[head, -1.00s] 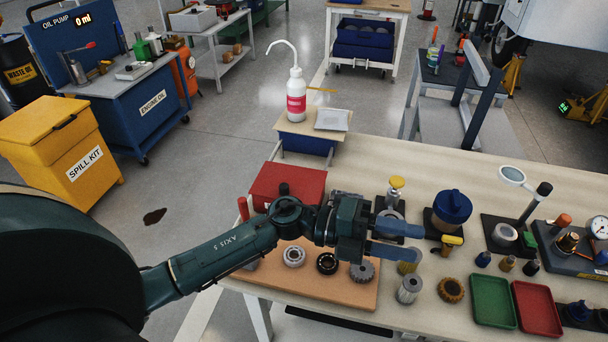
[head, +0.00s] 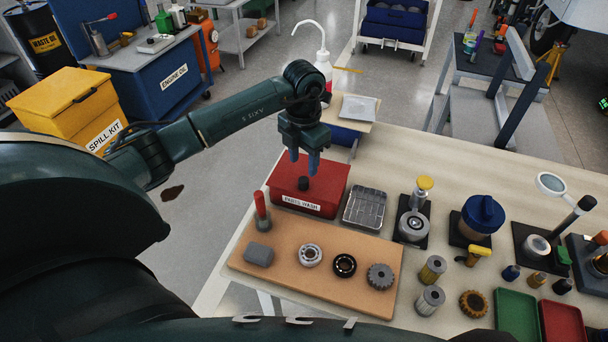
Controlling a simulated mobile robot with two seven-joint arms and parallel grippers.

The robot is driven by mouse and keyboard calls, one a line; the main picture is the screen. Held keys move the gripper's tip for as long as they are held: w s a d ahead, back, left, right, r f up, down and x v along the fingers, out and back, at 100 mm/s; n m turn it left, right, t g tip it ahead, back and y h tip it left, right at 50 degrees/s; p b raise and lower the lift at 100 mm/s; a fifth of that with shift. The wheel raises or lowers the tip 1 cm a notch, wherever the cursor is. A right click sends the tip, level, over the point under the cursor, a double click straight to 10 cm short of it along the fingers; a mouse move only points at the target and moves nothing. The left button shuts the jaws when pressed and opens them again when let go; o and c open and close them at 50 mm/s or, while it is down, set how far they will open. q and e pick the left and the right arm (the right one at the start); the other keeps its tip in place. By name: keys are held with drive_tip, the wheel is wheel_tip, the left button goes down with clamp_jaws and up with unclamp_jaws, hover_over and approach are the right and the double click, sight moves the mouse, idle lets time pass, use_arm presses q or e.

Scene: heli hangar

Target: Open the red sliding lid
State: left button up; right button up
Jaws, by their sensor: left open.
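The red sliding lid (head: 325,186) covers the top of the red box labelled "PARTS WASH" (head: 298,203), at the back left of the workbench. A short dark knob (head: 303,184) stands up from the lid. My left gripper (head: 303,164) points down just above the knob, with its blue fingers apart and empty. The fingertips look a little above or behind the knob; whether they touch it I cannot tell. My right gripper is not in view.
A wire basket (head: 364,207) stands right of the red box. In front lies a tan board (head: 300,287) with a red-handled tool (head: 261,212), a grey block (head: 259,254), bearings and a gear (head: 380,276). A white bottle (head: 322,70) stands behind my left arm.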

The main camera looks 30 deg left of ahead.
sight(303, 179)
use_arm(q)
wheel_tip(303, 179, down, 6)
drive_tip(key=shift+f, duration=0.2)
drive_tip(key=shift+c, duration=0.2)
clamp_jaws()
idle(0.3)
